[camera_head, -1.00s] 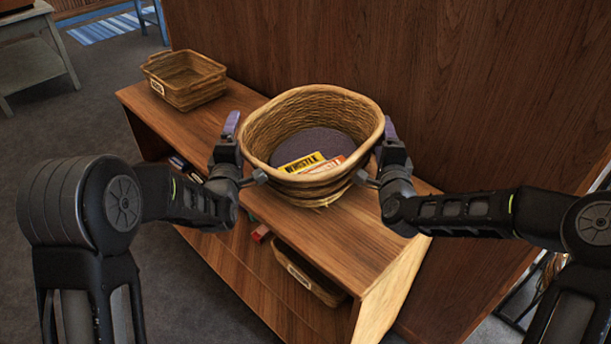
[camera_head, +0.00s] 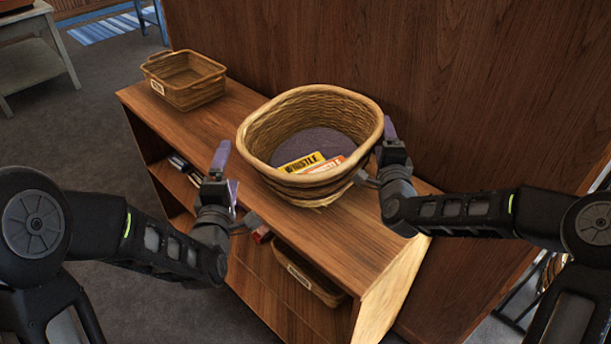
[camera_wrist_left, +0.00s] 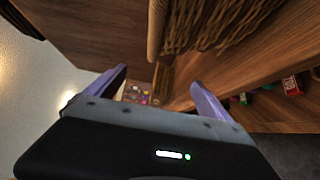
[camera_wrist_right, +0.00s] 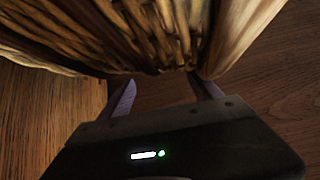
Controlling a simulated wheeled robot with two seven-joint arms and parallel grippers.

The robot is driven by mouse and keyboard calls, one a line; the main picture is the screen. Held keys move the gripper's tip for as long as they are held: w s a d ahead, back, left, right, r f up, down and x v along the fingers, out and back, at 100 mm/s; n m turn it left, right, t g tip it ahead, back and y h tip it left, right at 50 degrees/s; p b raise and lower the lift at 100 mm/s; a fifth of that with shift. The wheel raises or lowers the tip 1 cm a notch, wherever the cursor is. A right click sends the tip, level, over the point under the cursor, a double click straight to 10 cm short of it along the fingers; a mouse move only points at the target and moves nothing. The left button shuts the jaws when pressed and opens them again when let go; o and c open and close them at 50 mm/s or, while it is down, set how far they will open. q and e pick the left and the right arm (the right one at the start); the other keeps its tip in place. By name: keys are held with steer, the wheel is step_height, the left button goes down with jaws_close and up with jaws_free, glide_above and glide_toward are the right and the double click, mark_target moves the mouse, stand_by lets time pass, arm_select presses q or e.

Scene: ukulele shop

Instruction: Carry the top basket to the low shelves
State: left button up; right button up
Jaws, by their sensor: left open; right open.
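The large round wicker basket (camera_head: 265,130) stands on the wooden shelf unit's top (camera_head: 240,112), with yellow and orange packets (camera_head: 312,163) inside on a dark bottom. My left gripper (camera_head: 230,178) is open and empty, apart from the basket on its left side. In the left wrist view the basket (camera_wrist_left: 215,22) is beyond the open fingers (camera_wrist_left: 160,85). My right gripper (camera_head: 375,155) is open at the basket's right side; I cannot tell whether it touches. In the right wrist view the basket's woven wall (camera_wrist_right: 130,35) fills the top, close to the fingers (camera_wrist_right: 165,90).
A smaller rectangular basket (camera_head: 188,92) stands at the top's far left end. The lower shelves hold another basket (camera_head: 308,282) and small items (camera_head: 186,167). A wooden wall (camera_head: 480,90) rises behind. Grey floor (camera_head: 80,130) is open at left.

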steer(key=shift+o, duration=0.5)
steer(key=shift+o, duration=1.4)
steer(key=shift+s, duration=0.1)
steer(key=s, duration=1.1)
steer(key=shift+s, duration=0.4)
